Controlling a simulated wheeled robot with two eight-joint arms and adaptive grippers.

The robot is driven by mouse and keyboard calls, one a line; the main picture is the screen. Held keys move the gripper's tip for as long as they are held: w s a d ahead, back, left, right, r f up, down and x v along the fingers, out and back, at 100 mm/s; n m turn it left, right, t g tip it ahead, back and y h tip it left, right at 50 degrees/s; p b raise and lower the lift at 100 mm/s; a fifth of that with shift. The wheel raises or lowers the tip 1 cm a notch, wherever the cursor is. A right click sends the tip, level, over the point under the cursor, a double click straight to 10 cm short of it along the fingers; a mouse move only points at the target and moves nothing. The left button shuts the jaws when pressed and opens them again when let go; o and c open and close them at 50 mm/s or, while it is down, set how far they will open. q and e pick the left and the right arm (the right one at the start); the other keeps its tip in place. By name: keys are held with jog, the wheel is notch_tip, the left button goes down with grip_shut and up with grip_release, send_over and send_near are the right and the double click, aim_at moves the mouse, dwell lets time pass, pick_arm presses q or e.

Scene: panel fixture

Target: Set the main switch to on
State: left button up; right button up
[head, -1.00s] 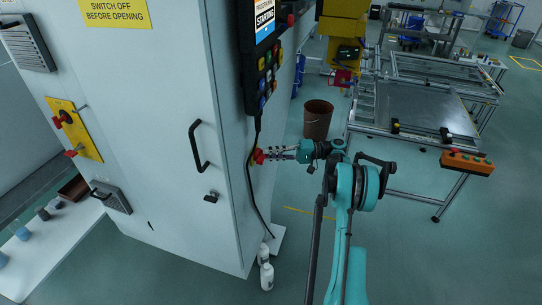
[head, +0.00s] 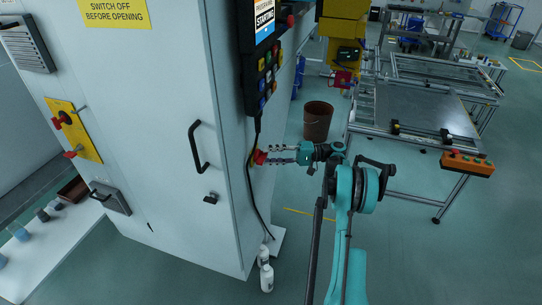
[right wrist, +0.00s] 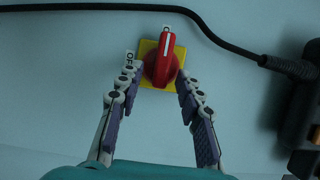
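The main switch is a red rotary knob (right wrist: 160,67) on a yellow square plate (right wrist: 149,47) on the cabinet's side wall. In the right wrist view its white line points up at a label, mostly hidden, that begins with O. An OFF label (right wrist: 129,62) is to its left. The switch is partly seen in the head view (head: 259,157). My right gripper (right wrist: 155,88) is open, its fingertips on either side of the knob's lower part, with no clear contact seen. It also shows in the head view (head: 270,155). My left gripper is not in view.
A black cable (head: 250,190) hangs down the wall beside the switch, below the control panel (head: 268,70). A black handle (head: 197,147) sticks out from the cabinet front. A yellow plate (head: 84,140) with red knobs is on the front. White bottles (head: 266,277) stand on the floor.

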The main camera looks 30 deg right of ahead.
jog(key=v, duration=1.2)
dwell(0.3)
